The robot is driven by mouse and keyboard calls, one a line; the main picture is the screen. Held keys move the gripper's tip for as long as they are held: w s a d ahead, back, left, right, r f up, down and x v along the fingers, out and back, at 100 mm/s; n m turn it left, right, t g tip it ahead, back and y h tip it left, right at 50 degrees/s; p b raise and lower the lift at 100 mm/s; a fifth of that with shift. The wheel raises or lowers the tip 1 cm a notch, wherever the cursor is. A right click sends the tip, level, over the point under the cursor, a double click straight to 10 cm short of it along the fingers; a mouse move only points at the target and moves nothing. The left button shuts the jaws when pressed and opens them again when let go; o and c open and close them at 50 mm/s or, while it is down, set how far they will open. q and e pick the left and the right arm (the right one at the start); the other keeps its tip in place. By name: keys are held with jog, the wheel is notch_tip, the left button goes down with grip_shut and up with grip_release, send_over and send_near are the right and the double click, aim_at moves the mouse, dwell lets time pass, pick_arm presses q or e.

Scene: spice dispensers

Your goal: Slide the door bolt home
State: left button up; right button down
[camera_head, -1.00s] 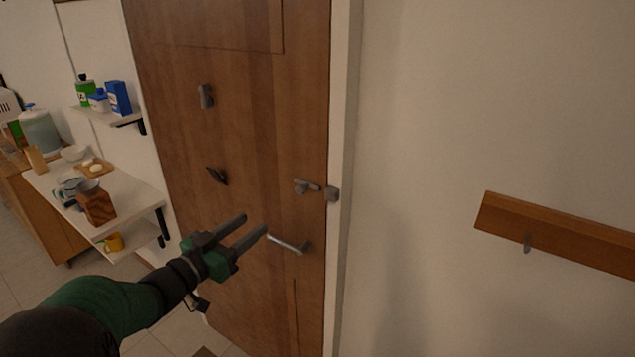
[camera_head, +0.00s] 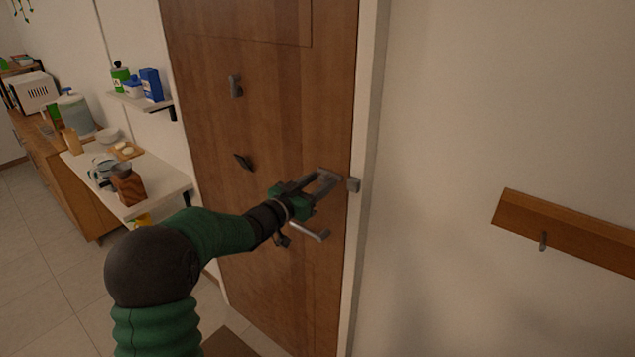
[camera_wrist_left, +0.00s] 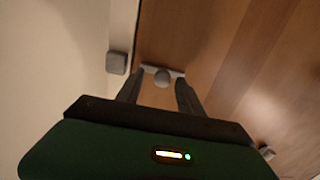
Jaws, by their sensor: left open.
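The door bolt (camera_wrist_left: 162,77) is a small grey bar with a round knob on the brown wooden door (camera_head: 285,110). In the left wrist view the knob lies between the tips of my open left gripper (camera_wrist_left: 160,88). I cannot tell whether the fingers touch it. The grey bolt keeper (camera_head: 353,184) sits on the white frame; it also shows in the left wrist view (camera_wrist_left: 117,63), with a gap between it and the bolt. In the head view my left gripper (camera_head: 326,182) reaches the bolt and mostly hides it. My right gripper is not in view.
A door handle (camera_head: 310,231) sticks out just below my left gripper. Two small grey and dark fittings are on the door to the left. A shelf (camera_head: 140,100) and a counter (camera_head: 165,190) with kitchen things stand left. A wooden hook rail (camera_head: 570,232) is at right.

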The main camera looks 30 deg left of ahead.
pick_arm(q)
jog(key=shift+c, duration=1.2)
jog(key=shift+a+f, duration=0.1)
jog(key=shift+a, duration=0.25)
grip_shut()
jog(key=shift+d, duration=0.2)
